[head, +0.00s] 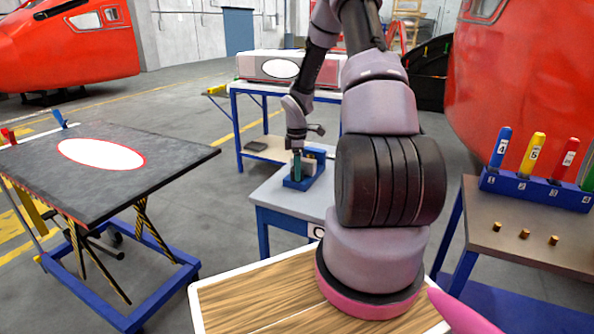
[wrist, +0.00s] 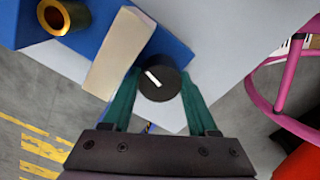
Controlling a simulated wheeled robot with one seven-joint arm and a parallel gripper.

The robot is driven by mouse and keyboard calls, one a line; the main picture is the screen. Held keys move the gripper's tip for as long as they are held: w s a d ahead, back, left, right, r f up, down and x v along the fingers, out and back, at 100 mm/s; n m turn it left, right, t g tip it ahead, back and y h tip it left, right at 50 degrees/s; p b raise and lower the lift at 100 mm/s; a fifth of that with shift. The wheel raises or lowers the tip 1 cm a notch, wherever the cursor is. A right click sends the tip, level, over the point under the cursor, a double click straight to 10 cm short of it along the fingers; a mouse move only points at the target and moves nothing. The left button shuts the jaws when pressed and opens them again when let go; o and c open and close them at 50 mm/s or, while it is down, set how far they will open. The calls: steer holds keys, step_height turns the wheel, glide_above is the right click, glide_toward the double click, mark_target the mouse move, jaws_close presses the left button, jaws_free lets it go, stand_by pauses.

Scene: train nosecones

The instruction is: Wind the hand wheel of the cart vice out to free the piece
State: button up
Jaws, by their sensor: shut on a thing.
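The blue cart vice (head: 304,181) stands on the small cart's light top (head: 272,197). In the wrist view the vice's blue body (wrist: 90,22) lies at top left. A pale block (wrist: 119,53) lies across it; I cannot tell whether this is a jaw or the piece. The round black hand wheel (wrist: 158,84) has a white line, slanted down to the right. My gripper (head: 296,168) is at the vice, its green fingers on either side of the wheel, shut on it. In the head view the wheel is hidden.
A brass ring (wrist: 62,15) shows at the blue body's upper left. A dark panel table (head: 100,158) stands left, a white-topped bench (head: 326,94) behind. At right, a table (head: 512,236) carries a blue rack (head: 535,188) with coloured handles and brass pieces. A pink hoop (wrist: 262,95) is right in the wrist view.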

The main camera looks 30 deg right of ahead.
steer(key=shift+n, duration=0.4)
steer(key=o, duration=1.4)
steer(key=shift+w, duration=0.1)
steer(key=shift+c, duration=0.2)
steer(key=shift+r, duration=0.1)
